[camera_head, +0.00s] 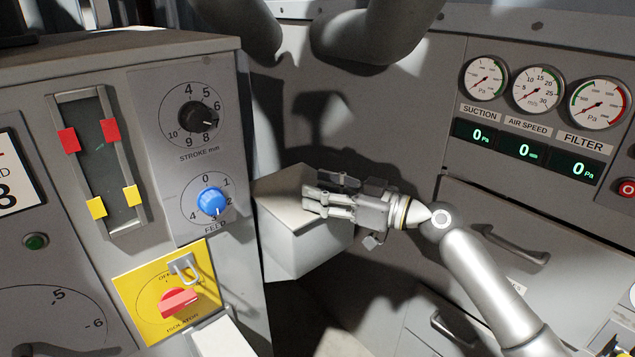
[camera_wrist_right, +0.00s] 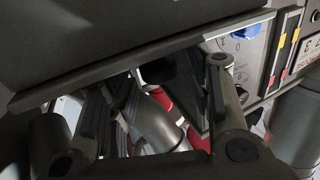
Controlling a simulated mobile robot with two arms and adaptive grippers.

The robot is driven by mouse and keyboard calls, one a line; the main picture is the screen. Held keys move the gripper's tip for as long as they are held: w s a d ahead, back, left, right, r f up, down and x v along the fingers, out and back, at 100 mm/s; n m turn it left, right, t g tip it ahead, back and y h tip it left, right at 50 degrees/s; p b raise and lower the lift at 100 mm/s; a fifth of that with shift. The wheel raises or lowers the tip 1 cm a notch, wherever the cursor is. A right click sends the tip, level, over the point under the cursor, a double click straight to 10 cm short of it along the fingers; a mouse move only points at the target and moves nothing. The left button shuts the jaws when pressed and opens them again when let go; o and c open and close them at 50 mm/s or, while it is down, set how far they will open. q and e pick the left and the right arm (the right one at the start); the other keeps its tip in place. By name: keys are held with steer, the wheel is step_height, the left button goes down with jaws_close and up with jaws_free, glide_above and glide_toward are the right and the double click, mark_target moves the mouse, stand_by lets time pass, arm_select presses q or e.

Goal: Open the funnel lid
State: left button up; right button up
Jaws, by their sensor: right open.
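A pale grey box-like housing (camera_head: 300,250) stands against the machine wall in the middle of the head view. Its flat top, which looks like the funnel lid (camera_head: 280,200), lies closed. My right gripper (camera_head: 314,194) is open, with its fingers pointing left over the right part of this top. I cannot tell whether the fingers touch it. In the wrist view the right gripper (camera_wrist_right: 158,78) shows two spread fingers below the edge of a large dark slab (camera_wrist_right: 140,35). Nothing is clearly held between them. My left gripper is not in view.
On the left stands a panel with a blue feed knob (camera_head: 211,201), a black stroke knob (camera_head: 195,117) and a red isolator switch (camera_head: 180,302). On the right are gauges (camera_head: 537,90) and a drawer handle (camera_head: 517,243). A dark gap lies below the housing.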

steer(key=shift+w+a, duration=0.3)
steer(key=shift+a, duration=0.2)
jaws_close()
